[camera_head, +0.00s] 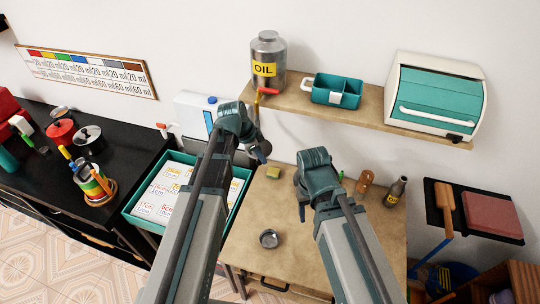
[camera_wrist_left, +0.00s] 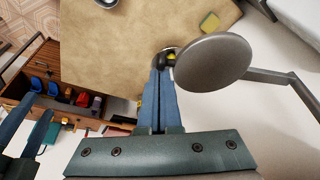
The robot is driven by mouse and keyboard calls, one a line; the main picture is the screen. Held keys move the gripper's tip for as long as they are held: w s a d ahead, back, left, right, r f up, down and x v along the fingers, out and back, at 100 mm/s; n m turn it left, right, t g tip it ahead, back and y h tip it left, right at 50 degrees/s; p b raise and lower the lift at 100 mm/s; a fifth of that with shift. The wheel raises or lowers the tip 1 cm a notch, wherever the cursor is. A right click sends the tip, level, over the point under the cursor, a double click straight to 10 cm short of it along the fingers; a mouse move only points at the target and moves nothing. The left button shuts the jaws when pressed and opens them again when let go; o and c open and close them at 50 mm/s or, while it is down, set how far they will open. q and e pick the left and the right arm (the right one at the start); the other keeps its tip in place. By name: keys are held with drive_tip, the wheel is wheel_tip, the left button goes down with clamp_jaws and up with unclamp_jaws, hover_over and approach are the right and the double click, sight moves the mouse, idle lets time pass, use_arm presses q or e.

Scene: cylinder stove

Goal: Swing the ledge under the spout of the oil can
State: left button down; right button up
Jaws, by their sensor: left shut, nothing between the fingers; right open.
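The silver oil can (camera_head: 268,52) with a yellow OIL label stands on the wall shelf. Its red-handled spout (camera_head: 268,91) is at the can's front, over the shelf edge. In the left wrist view, a round grey metal ledge (camera_wrist_left: 213,62) sits on a thin bent arm (camera_wrist_left: 268,76) coming from the right. My left gripper (camera_head: 262,155) is shut and empty below the spout; in the wrist view its tips (camera_wrist_left: 164,70) are at the ledge's left edge, contact unclear. I cannot make out the ledge in the head view. My right gripper (camera_head: 302,205) is open over the table.
A small metal cup (camera_head: 269,238) and a yellow sponge (camera_head: 273,172) are on the wooden table (camera_head: 250,215). A dark bottle (camera_head: 396,190) stands at its right. A teal caddy (camera_head: 336,92) and a teal-white box (camera_head: 437,95) are on the shelf (camera_head: 385,118). A teal tray (camera_head: 135,212) lies left.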

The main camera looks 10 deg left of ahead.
use_arm(q)
drive_tip(key=shift+d, duration=0.1)
idle(0.3)
wheel_tip(320, 180, up, 10)
drive_tip(key=p, duration=1)
drive_tip(key=shift+r, duration=0.25)
drive_tip(key=shift+w+d, duration=0.1)
drive_tip(key=s+d+f+n+y+b, duration=0.1)
drive_tip(key=s+f+n+b, duration=0.2)
drive_tip(key=s+f+b, duration=0.3)
drive_tip(key=s+d+f+n+g+y+b, duration=0.1)
drive_tip(key=s+d+f+n+y+b, duration=0.1)
drive_tip(key=s+f+b, duration=0.4)
drive_tip(key=s+d+f+n+g+y+b, duration=0.1)
drive_tip(key=s+f+n+b, duration=0.3)
drive_tip(key=f+b, duration=0.7)
drive_tip(key=shift+s+d+f+y, duration=0.5)
drive_tip(key=shift+s+d+f, duration=0.35)
drive_tip(key=shift+s, duration=0.35)
